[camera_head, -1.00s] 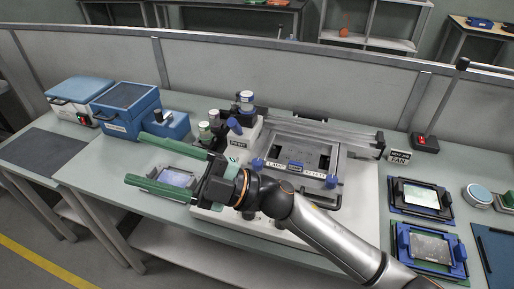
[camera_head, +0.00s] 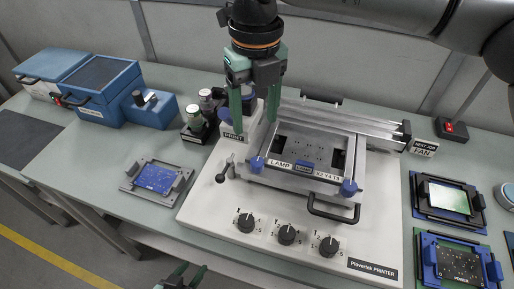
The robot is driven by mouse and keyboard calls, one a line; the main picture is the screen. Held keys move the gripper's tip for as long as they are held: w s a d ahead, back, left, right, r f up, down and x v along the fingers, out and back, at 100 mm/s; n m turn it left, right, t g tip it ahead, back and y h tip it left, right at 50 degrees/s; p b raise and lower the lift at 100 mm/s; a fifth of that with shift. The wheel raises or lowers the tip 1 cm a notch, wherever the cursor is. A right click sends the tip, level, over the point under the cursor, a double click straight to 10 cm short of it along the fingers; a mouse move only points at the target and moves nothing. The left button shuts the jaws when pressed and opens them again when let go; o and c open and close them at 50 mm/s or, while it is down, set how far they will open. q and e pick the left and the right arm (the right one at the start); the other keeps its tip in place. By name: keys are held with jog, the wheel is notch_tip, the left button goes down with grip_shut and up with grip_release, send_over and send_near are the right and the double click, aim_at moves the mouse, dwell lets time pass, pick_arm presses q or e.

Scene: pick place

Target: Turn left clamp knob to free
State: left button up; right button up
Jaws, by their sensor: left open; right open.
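The printer (camera_head: 205,205) is a white base with a grey metal frame (camera_head: 300,185) on it. A blue knob (camera_head: 257,164) sits at the frame's front left corner, taken as the left clamp knob. A matching blue knob (camera_head: 348,187) sits at the front right. My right gripper (camera_head: 255,122) points down, open and empty, above the PRINT block (camera_head: 252,138), behind and apart from the left knob. My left gripper (camera_head: 184,277) is open at the bottom edge, only its green fingertips showing, in front of the printer and away from the knobs.
A blue circuit board (camera_head: 157,178) lies in a grey holder left of the printer. Bottles (camera_head: 193,118) stand near the PRINT block. Three black dials (camera_head: 287,234) line the printer's front. Board trays (camera_head: 447,197) lie at the right. Blue boxes (camera_head: 110,90) stand at the back left.

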aim_at(257, 162)
notch_tip(257, 162, down, 12)
jog(key=shift+d+f+p, duration=0.1)
jog(key=shift+d+p, duration=0.05)
jog(key=shift+p, duration=0.35)
grip_shut()
dwell(0.5)
